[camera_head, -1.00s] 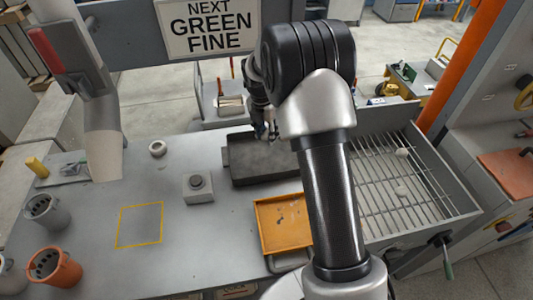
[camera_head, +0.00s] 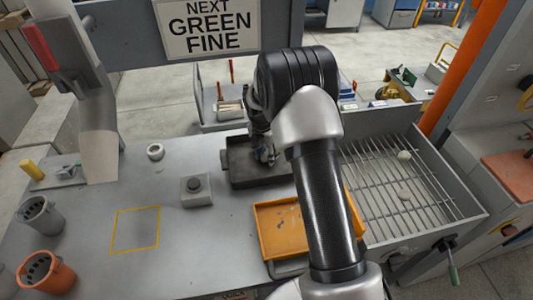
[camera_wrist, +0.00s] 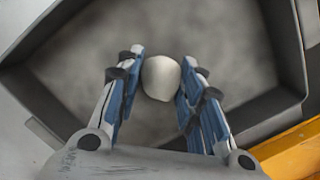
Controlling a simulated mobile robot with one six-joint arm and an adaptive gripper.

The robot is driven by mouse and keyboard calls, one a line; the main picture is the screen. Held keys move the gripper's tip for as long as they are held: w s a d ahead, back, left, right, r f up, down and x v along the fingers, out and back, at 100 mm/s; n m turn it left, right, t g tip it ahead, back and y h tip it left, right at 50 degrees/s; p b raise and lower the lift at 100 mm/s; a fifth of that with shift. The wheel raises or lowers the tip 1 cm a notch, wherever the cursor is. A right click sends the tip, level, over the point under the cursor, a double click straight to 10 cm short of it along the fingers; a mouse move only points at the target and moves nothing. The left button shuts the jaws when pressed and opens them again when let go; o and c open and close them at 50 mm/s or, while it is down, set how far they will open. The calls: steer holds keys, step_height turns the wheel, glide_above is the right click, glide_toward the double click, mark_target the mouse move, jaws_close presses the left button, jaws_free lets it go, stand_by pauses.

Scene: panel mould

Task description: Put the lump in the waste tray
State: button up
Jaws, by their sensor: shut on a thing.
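A pale, rounded lump (camera_wrist: 161,78) sits between the blue-padded fingers of my gripper (camera_wrist: 163,72) in the wrist view. My gripper is shut on it. Behind it is the grey floor of a dark rectangular mould (camera_wrist: 286,104); I cannot tell whether the lump touches that floor. In the head view my gripper (camera_head: 266,157) is over the dark mould (camera_head: 240,181), and the lump cannot be made out there. An orange tray (camera_head: 264,207), which looks like the waste tray, lies just in front of the mould. It holds a few small specks, and my arm covers its right part.
A grey button box (camera_head: 196,190), a white ring (camera_head: 155,152) and grey and orange cups (camera_head: 46,275) stand on the bench. The yellow-outlined square (camera_head: 136,229) is empty.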

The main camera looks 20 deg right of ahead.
steer(key=o, duration=1.1)
steer(key=shift+f, duration=0.15)
step_height(320, 180, up, 12)
steer(key=a+p, duration=0.1)
steer(key=p, duration=0.2)
step_height(320, 180, up, 9)
steer(key=m, duration=0.5)
glide_above(264, 156)
steer(key=s+a, duration=0.3)
steer(key=s, duration=0.2)
steer(key=s+a+r+m+t, duration=0.2)
steer(key=s+a+r+m, duration=0.1)
steer(key=s+r+m, duration=0.55)
steer(key=s+a+m, duration=0.1)
steer(key=s+m, duration=0.2)
steer(key=s, duration=0.3)
steer(key=s+a+m+t+y, duration=0.1)
steer(key=s+a+m, duration=0.1)
steer(key=s+m, duration=0.2)
steer(key=s+a+m, duration=0.1)
steer(key=s+m, duration=0.3)
steer(key=s, duration=0.6)
steer(key=shift+s+a+r+t, duration=0.15)
steer(key=shift+r+t, duration=0.15)
steer(key=shift+r, duration=0.1)
